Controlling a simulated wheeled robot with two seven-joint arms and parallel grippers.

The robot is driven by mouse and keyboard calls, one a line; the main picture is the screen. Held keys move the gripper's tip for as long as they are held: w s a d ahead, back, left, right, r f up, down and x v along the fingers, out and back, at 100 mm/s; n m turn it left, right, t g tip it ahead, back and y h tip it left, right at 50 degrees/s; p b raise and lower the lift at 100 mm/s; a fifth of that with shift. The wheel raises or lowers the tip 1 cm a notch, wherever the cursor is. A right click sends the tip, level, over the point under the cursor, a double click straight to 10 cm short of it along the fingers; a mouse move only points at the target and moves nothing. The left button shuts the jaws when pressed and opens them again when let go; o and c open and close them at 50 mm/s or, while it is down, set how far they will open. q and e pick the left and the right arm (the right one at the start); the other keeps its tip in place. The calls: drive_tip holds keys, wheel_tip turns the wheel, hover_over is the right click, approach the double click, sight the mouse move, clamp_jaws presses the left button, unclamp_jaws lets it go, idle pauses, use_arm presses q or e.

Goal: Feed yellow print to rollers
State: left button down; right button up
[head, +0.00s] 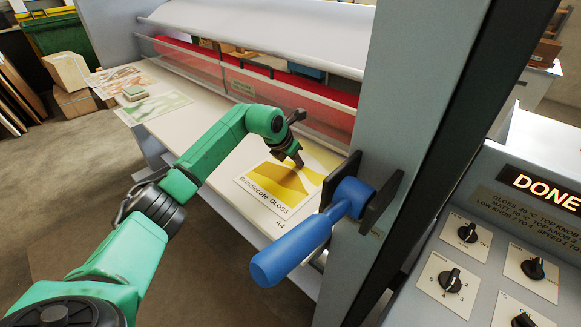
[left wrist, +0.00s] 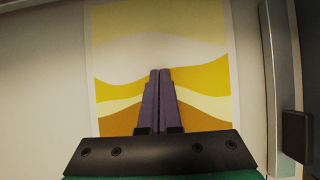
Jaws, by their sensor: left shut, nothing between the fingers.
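The yellow print (head: 275,187) lies flat on the pale feed table (head: 205,137) of the laminator, close to the blue-handled crank. It also fills the middle of the left wrist view (left wrist: 195,80). My left gripper (head: 299,163) is over the print with its fingers shut and nothing between them; in the left wrist view its fingertips (left wrist: 160,72) are together over the print. I cannot tell whether they touch it. The red roller (head: 310,92) runs behind a clear guard (head: 250,87) at the back of the table. My right gripper is not in view.
A blue crank handle (head: 300,243) juts out at the table's right end, beside the grey side post (head: 385,110). A green print (head: 160,106) and an orange-brown print (head: 118,77) lie farther left. The control panel (head: 470,250) at right has knobs and a "DONE" display (head: 540,188).

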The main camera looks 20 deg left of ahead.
sight(311, 158)
use_arm(q)
drive_tip(key=shift+w+d+f, duration=0.1)
drive_tip(key=shift+w+d, duration=0.1)
drive_tip(key=shift+w, duration=0.2)
drive_tip(key=shift+w+d+f, duration=0.1)
drive_tip(key=shift+w+d, duration=0.05)
drive_tip(key=shift+w, duration=0.25)
drive_tip(key=shift+w+d+b, duration=0.1)
drive_tip(key=shift+w+b, duration=0.3)
drive_tip(key=shift+w+d, duration=0.25)
drive_tip(key=shift+w, duration=0.45)
drive_tip(key=shift+w+d+b, duration=0.15)
drive_tip(key=shift+w+b, duration=0.2)
drive_tip(key=shift+r, duration=0.1)
